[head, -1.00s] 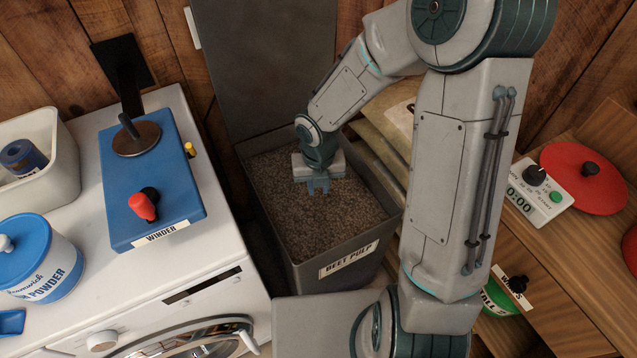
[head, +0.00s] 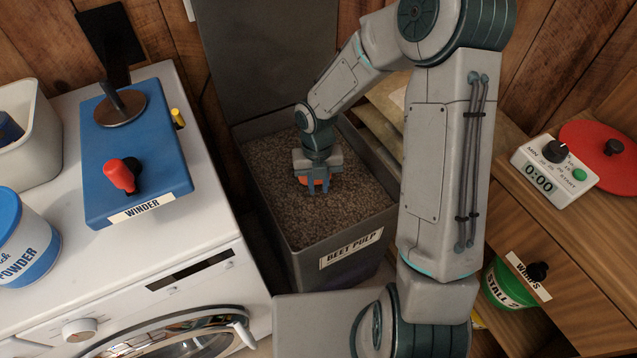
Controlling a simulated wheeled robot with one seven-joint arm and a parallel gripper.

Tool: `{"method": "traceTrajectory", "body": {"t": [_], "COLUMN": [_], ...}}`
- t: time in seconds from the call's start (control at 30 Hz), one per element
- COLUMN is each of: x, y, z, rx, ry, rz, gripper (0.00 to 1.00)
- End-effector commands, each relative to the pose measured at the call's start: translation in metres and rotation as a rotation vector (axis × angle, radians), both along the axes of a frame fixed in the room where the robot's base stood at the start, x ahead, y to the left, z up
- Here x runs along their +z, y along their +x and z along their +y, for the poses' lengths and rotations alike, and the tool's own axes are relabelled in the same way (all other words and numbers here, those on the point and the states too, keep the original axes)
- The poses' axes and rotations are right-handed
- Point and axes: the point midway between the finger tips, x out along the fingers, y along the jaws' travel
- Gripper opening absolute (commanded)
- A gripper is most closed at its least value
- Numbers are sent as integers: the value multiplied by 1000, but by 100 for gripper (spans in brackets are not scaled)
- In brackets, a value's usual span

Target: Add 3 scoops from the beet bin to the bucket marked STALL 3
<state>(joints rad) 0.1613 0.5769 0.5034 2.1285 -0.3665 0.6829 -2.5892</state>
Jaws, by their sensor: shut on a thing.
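The open beet bin (head: 283,222) is a grey box labelled BEET PULP, filled with brown pulp (head: 340,205). My gripper (head: 317,190) points down inside it, low over the pulp. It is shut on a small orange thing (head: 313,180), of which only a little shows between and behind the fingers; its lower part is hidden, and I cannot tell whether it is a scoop. A green bucket (head: 510,288) marked STALL sits at the lower right, under a drawer labelled WHIPS. Its number is not readable, and the drawer and my arm partly cover it.
The bin's raised lid (head: 265,60) stands behind it. A white washing machine (head: 215,225) at left carries a blue winder (head: 135,165) and a powder tub (head: 25,250). Feed sacks (head: 385,105) lie right of the bin. A timer (head: 550,165) reading 0:00 sits on the wooden cabinet.

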Motion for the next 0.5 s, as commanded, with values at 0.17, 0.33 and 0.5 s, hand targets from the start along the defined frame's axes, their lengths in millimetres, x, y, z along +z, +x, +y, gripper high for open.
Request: {"method": "traceTrajectory", "body": {"t": [0.17, 0.33, 0.5], "x": [-19, -32, -45], "y": [1, 1, 2], "z": [0, 0, 0], "rx": [0, 0, 0], "ry": [1, 0, 1], "rz": [-16, -30, -44], "gripper": [0, 0, 0]}}
